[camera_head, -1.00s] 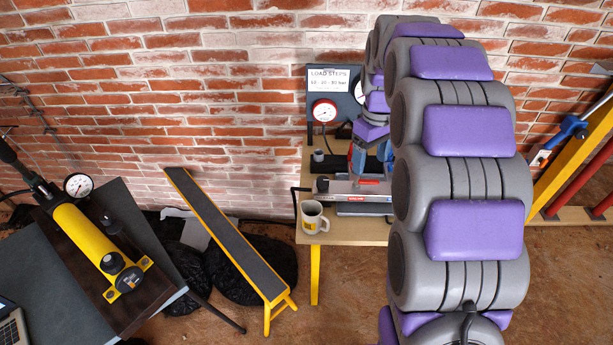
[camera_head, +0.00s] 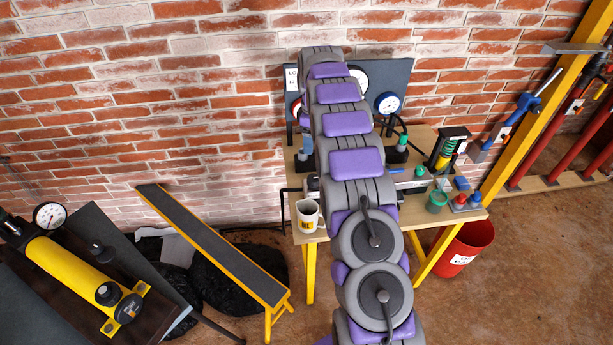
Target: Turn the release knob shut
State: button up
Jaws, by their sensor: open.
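A yellow hand pump (camera_head: 70,266) lies on the dark bench at the lower left, with a round pressure gauge (camera_head: 49,216) at its upper end. A black round knob (camera_head: 108,293) sits at its lower end, beside a larger dark end cap (camera_head: 128,307). I cannot tell for sure which part is the release knob, or how far it is turned. My arm reaches from the bottom middle up over the wooden table, far to the right of the pump. My gripper is hidden behind the arm.
The wooden table (camera_head: 456,216) holds a mug (camera_head: 307,216), a green cup (camera_head: 436,201), red-based items and gauges on a grey board (camera_head: 395,75). A yellow-edged ramp (camera_head: 212,246) stands between bench and table. A red bucket (camera_head: 466,247) and yellow post (camera_head: 530,110) are at right.

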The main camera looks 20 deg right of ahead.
aim_at(313, 178)
notch_tip(313, 178, down, 16)
jog(key=b, duration=0.3)
jog(key=shift+s+d, duration=0.1)
jog(key=shift+f, duration=0.25)
jog(key=shift+d+f, duration=0.1)
jog(key=shift+d, duration=0.2)
jog(key=shift+a, duration=0.2)
jog(key=c, duration=1)
